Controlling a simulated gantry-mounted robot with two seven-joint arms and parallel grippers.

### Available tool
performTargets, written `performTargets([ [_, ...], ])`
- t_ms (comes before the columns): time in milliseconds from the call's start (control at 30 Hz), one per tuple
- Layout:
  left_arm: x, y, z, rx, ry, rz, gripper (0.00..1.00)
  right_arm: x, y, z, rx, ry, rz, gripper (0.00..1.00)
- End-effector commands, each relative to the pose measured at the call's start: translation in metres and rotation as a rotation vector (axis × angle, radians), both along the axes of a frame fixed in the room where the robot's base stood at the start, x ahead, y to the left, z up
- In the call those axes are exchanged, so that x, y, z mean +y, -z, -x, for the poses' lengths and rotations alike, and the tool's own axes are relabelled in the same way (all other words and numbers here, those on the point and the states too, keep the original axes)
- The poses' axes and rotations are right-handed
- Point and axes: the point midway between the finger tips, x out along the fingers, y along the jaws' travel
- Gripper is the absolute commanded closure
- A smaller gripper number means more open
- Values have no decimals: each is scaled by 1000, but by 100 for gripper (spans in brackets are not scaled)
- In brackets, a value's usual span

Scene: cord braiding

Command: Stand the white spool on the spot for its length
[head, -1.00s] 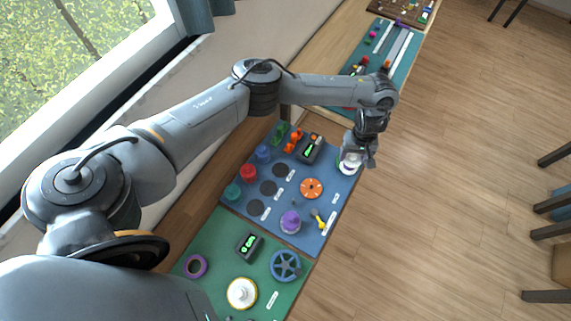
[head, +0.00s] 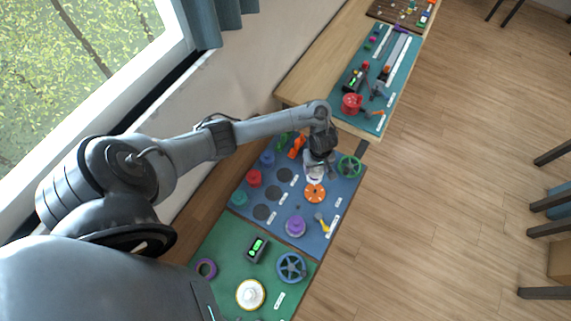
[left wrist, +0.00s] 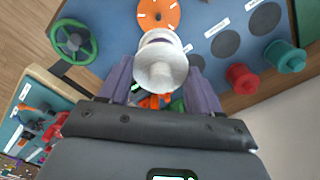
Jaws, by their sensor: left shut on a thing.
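The white spool (left wrist: 160,62) is between the fingers of my left gripper (left wrist: 163,90), which is shut on it. In the head view my left gripper (head: 316,168) holds the spool (head: 314,177) over the blue mat, just behind the orange disc. Three dark round spots lie in a row to the left, near (head: 285,175), middle (head: 271,194) and front (head: 261,212), with small white labels beside them. The left wrist view shows dark spots too (left wrist: 226,44); the gripper partly hides that row. The label writing is too small to read. My right gripper is not in view.
An orange disc (head: 315,194), a green wheel (head: 349,166) and a purple spool (head: 296,227) are on the blue mat (head: 335,205). Red (head: 254,177), blue (head: 267,157) and teal (head: 239,199) spools line its left edge. A green mat (head: 222,238) lies in front.

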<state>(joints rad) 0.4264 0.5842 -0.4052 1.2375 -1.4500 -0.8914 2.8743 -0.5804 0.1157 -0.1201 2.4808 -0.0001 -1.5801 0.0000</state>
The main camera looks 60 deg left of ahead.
Motion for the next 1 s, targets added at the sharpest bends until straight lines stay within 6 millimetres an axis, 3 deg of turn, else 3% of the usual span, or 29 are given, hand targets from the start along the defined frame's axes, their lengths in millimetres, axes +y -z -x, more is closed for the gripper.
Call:
performTargets([
  [367,7,17,21,1,0,1,64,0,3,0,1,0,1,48],
  [800,78,65,59,2,-1,-2,64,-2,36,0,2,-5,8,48],
  [1000,99,77,69,1,0,0,64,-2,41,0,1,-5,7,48],
])
